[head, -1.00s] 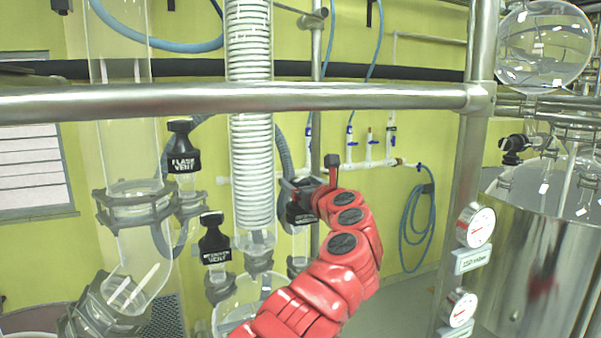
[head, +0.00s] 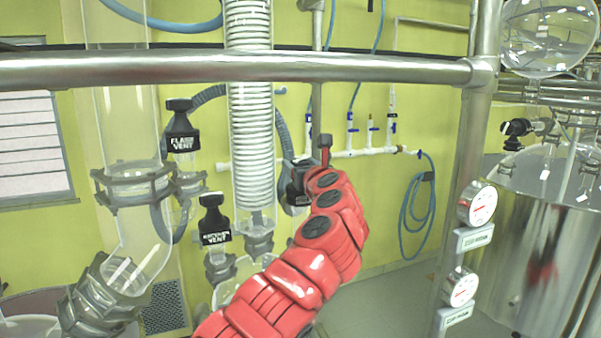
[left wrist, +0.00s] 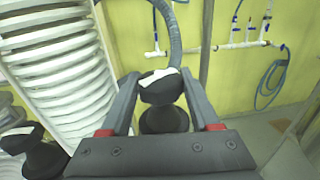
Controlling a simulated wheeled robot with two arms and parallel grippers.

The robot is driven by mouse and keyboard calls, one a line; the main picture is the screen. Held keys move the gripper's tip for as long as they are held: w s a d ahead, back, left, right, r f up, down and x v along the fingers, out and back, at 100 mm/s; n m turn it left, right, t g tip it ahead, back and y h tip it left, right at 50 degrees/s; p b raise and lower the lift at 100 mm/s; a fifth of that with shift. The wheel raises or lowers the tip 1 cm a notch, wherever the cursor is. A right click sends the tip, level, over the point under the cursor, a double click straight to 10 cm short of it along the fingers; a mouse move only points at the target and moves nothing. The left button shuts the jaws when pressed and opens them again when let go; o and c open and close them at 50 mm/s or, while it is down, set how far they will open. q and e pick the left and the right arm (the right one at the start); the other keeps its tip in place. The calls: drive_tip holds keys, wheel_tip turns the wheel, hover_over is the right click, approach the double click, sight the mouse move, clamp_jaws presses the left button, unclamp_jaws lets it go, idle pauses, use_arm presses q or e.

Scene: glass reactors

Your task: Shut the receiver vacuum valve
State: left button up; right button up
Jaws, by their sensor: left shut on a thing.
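The receiver vacuum valve appears to be the black knob (left wrist: 160,90) between my left gripper's fingers in the left wrist view; a white label patch shows on it, but I cannot read it. My left gripper (left wrist: 158,78) is shut on this knob, with one finger on each side. In the head view my left gripper (head: 298,188) is at the knob, right of the white coiled condenser (head: 250,130), and hides most of it. A grey hose curves behind the knob. Whether the valve is open or shut cannot be told. My right gripper is not in view.
Two other black knobs stand left: the flask vent (head: 181,130) and another vent (head: 213,220). A steel rail (head: 200,69) crosses in front, above my arm. Gauges (head: 477,205) hang on the post at right. The floor beyond is clear.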

use_arm(q)
drive_tip(key=shift+a+m+h, duration=0.2)
drive_tip(key=shift+m+h, duration=0.2)
drive_tip(key=shift+h, duration=0.4)
drive_tip(key=shift+r+m+h, duration=0.2)
drive_tip(key=shift+m+h, duration=0.6)
drive_tip(key=shift+h, duration=0.3)
drive_tip(key=m+h+p, duration=0.2)
drive_tip(key=h+p, duration=0.1)
drive_tip(key=shift+r, duration=0.15)
drive_tip(key=shift+w+a+m+h+p, duration=0.1)
drive_tip(key=shift+m+h+p, duration=0.2)
drive_tip(key=shift+m+h, duration=0.35)
drive_tip(key=shift+d+m+g+h+p, duration=0.3)
drive_tip(key=shift+h+p, duration=0.15)
drive_tip(key=shift+h, duration=0.3)
drive_tip(key=shift+f+m+h+p, duration=0.3)
drive_tip(key=shift+m+h+p, duration=0.05)
drive_tip(key=shift+h+p, duration=0.25)
